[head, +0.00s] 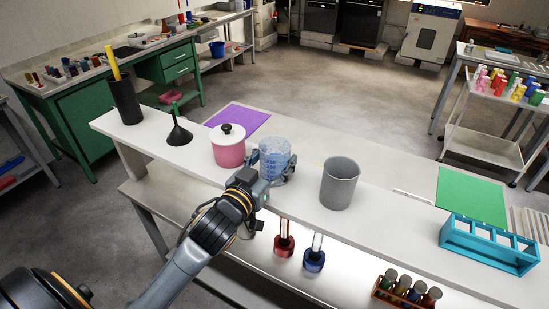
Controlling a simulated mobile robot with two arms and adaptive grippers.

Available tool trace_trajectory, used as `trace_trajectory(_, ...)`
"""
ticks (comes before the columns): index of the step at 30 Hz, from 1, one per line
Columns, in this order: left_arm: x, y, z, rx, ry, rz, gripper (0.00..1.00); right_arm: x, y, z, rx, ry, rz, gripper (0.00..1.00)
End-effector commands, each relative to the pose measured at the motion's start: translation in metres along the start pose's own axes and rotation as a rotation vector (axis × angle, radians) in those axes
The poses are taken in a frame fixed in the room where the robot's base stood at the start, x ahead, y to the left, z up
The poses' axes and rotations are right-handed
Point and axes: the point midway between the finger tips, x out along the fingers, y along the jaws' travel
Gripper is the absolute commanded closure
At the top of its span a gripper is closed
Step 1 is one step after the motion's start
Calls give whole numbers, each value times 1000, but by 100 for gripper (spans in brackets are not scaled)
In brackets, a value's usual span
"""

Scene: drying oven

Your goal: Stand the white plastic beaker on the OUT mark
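The white plastic beaker (274,152) looks translucent with blue markings and is upright over the white bench, right of the pink pot. My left gripper (272,174) reaches it from the front, with its fingers close against both sides; it looks shut on the beaker. The beaker's lower part is hidden by the gripper, so I cannot tell whether its base touches the bench. No OUT lettering is readable; a purple mat (237,117) and a green mat (471,197) lie on the bench. My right gripper is not in view.
A grey beaker (340,184) stands just right of my gripper. The pink lidded pot (228,149) is close on the left, with a black funnel (179,134) and black cylinder (125,103) beyond. A teal rack (488,244) stands at the right. Bench between grey beaker and green mat is mostly clear.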

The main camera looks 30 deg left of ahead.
Motion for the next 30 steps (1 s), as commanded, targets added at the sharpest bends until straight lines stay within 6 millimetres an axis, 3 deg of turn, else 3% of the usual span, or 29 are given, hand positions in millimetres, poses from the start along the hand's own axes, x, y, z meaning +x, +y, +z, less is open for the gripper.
trace_trajectory(3,0,0,0,0,0,0,15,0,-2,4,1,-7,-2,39)
trace_trajectory(15,-2,0,-4,1,0,0,15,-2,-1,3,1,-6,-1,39)
trace_trajectory(20,-27,0,0,0,-1,1,15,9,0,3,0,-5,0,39)
trace_trajectory(24,-61,0,2,0,-3,1,15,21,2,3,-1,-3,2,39)
trace_trajectory(30,-92,0,-6,-3,-7,-1,15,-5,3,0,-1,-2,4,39)
